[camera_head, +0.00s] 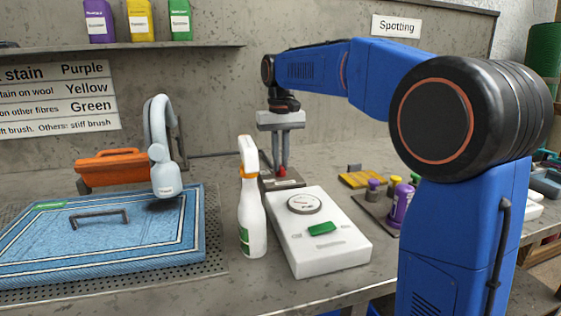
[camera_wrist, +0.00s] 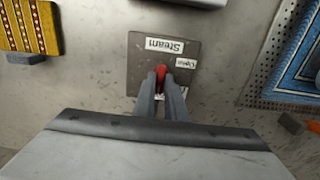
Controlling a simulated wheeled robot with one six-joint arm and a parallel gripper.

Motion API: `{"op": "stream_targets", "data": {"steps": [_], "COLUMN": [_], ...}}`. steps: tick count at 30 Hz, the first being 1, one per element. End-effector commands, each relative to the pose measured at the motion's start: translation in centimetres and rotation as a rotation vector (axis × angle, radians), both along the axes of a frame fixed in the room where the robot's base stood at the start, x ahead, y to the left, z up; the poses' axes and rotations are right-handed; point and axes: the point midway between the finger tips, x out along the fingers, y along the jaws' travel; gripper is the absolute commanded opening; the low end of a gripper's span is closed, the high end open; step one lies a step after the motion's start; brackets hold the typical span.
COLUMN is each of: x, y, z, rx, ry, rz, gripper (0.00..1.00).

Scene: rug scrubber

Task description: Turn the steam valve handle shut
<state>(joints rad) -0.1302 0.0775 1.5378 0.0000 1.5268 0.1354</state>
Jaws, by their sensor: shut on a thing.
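The steam valve is a dark base plate (camera_head: 293,183) on the bench behind the white box, with a small red handle (camera_head: 282,170) on it. In the wrist view the plate (camera_wrist: 140,70) carries labels reading "Steam" and "Open", and the red handle (camera_wrist: 161,71) shows at the fingertips. My gripper (camera_head: 281,168) points straight down over the plate. In the wrist view my gripper's fingers (camera_wrist: 162,80) are shut on the red handle. The fingers hide part of the handle and a label beside them, so I cannot tell its exact angle.
A white spray bottle (camera_head: 250,215) stands in front and left of the valve. A white box with a dial (camera_head: 330,255) lies in front. A blue rug (camera_head: 150,245) with a hose nozzle is left. Purple bottles (camera_head: 401,207) and a yellow patterned piece (camera_head: 360,180) are right.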

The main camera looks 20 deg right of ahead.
Motion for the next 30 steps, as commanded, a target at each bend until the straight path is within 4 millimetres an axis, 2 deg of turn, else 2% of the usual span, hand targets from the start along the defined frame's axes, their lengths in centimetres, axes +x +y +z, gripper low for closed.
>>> {"op": "stream_targets", "data": {"steps": [13,14,16,26,30], "x": [0.0,0.0,0.0,0.0,0.1], "y": [0.0,0.0,0.0,0.0,0.0], "z": [0.1,0.1,0.1,0.1,1.2], "rx": [0.000,0.000,0.000,0.000,0.000], "ry": [-0.003,-0.003,-0.002,-0.001,-0.002], "rz": [-0.011,-0.011,-0.011,-0.010,-0.010], "gripper": [0.00,0.13,0.30,0.30,0.30]}}
